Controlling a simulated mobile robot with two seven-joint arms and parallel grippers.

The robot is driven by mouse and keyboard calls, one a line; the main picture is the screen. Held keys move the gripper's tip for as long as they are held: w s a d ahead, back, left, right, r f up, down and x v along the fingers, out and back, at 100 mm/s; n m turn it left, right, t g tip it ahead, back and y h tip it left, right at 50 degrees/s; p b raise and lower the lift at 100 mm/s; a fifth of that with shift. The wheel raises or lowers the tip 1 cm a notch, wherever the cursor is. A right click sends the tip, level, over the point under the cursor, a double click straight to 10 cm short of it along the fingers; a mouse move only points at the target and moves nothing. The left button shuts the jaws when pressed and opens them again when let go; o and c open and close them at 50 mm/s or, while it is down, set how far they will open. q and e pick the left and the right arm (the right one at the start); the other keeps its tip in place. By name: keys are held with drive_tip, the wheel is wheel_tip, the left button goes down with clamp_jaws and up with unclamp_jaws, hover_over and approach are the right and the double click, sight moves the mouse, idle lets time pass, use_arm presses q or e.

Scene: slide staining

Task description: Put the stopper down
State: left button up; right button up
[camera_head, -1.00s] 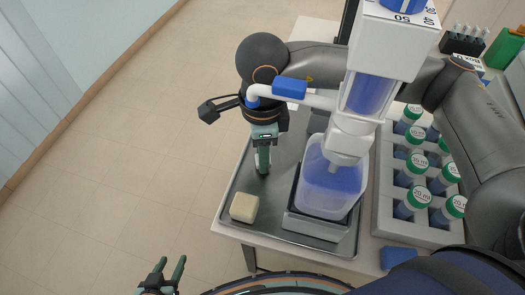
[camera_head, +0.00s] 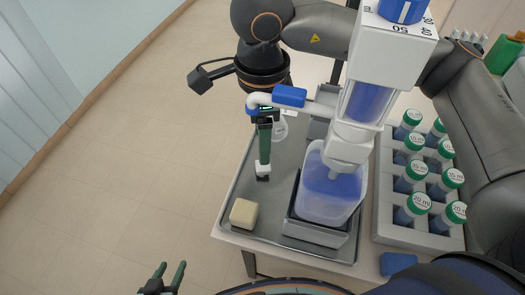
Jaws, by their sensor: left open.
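My left gripper (camera_head: 163,279) is at the bottom left, low beside the table, with its two fingers apart and nothing between them. My right arm comes in from the right across the back, and its gripper (camera_head: 264,150) points down over the metal tray (camera_head: 232,190). A small white piece with a dark lower part (camera_head: 262,171), perhaps the stopper, is at its fingertips, low over the tray. The fingers line up edge-on, so I cannot tell whether they grip it. A clear glass vessel (camera_head: 281,128) stands just behind, partly hidden.
A tall dispenser (camera_head: 347,145) with a clear jar of blue liquid (camera_head: 328,192) stands on the tray. A cream block (camera_head: 243,213) lies at the tray's front left corner. A rack (camera_head: 398,233) of green-capped bottles is at right, with a blue block (camera_head: 397,263) in front.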

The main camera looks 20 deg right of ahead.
wheel_tip(320, 180, up, 5)
drive_tip(key=shift+r, duration=0.1)
idle(0.5)
